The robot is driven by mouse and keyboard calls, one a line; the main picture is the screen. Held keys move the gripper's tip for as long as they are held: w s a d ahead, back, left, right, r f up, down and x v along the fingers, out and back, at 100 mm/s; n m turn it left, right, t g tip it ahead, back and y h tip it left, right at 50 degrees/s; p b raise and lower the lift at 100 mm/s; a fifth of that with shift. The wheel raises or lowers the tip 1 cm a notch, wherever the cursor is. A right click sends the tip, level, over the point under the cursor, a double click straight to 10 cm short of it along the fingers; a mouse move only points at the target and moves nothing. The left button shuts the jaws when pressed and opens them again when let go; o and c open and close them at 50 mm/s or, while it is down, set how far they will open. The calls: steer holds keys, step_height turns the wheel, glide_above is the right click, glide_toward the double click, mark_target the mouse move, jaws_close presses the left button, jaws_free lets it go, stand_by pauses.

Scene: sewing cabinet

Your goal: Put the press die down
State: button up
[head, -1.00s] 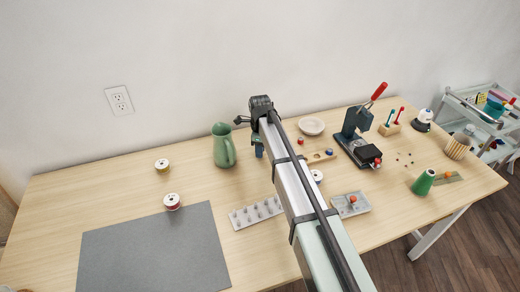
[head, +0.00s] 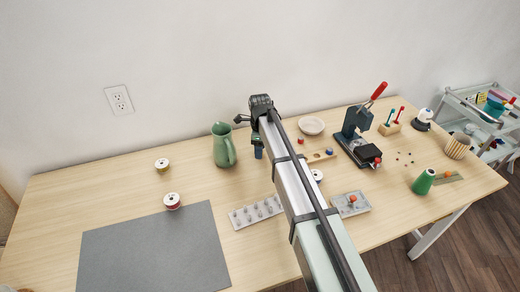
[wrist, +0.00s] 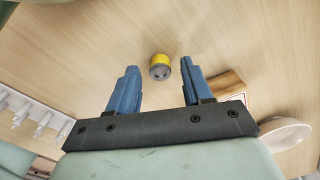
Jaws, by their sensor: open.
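The press die (wrist: 160,66), a small cylinder with a yellow band and a grey face, shows in the wrist view on or close to the wooden table top. It is just beyond the fingertips and roughly midway between them. My gripper (wrist: 158,72) is open, with its two blue fingers apart and a clear gap on each side of the die. In the head view my gripper (head: 258,150) is low over the table, right of the green jug; the yellow die cannot be made out there.
A green jug (head: 223,146) stands left of my gripper. A wooden holder (head: 321,157) and a pale bowl (head: 311,125) are to the right, with a lever press (head: 356,138) beyond. A grey peg rack (head: 257,212) lies nearer. Table between jug and grey mat (head: 152,250) is mostly bare.

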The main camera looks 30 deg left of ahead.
step_height(320, 180, up, 12)
stand_by(0.5)
